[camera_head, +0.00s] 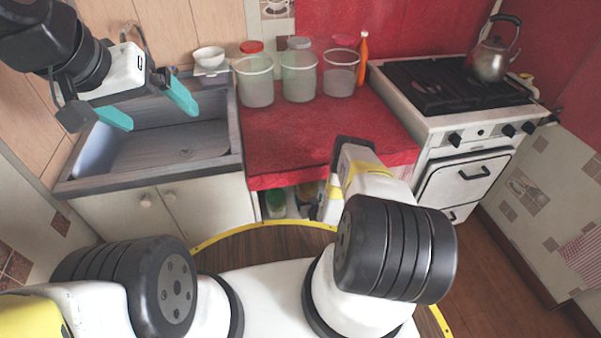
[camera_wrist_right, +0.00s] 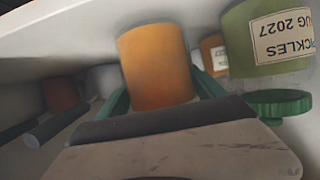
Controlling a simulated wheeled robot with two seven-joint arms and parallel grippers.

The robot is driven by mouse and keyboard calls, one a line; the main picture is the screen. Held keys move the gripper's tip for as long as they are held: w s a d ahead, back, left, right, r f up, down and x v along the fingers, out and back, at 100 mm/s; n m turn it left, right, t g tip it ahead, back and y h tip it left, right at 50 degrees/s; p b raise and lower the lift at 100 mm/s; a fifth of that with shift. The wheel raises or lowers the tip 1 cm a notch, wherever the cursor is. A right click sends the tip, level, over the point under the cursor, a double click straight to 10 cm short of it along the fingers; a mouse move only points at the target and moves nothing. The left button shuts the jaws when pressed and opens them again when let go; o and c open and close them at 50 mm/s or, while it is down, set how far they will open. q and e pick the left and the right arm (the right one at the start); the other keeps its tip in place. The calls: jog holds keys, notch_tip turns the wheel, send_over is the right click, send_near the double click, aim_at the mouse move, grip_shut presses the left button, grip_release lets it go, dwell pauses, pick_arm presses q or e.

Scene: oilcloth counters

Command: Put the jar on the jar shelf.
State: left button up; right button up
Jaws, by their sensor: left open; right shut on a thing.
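In the right wrist view an orange jar (camera_wrist_right: 155,62) is between the teal fingers of my right gripper (camera_wrist_right: 163,92), which is shut on it. The jar is inside a white compartment; I cannot tell whether it touches the surface there. In the head view the open shelf space (camera_head: 293,208) is under the red counter, and my right arm hides much of it and the right gripper. My left gripper (camera_head: 163,119) is open and empty above the sink.
A green jar labelled pickles (camera_wrist_right: 270,40) is close right of the held jar, with a smaller orange jar (camera_wrist_right: 214,54) behind. A dark reddish item (camera_wrist_right: 62,93) is at left. Several clear jars (camera_head: 299,82) stand on the counter (camera_head: 300,130), beside the stove (camera_head: 440,105).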

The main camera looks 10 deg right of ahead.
jog(key=shift+w+f, duration=0.1)
jog(key=shift+w, duration=0.05)
jog(key=shift+f, duration=0.1)
jog(key=o, duration=2.1)
jog(key=shift+f, duration=0.15)
jog(key=shift+c, duration=0.2)
jog(key=shift+s+r, duration=0.2)
jog(key=shift+s, duration=0.05)
jog(key=v, duration=1.1)
jog(key=shift+s+r, duration=0.15)
jog(key=shift+s, duration=0.2)
jog(key=shift+d, duration=0.1)
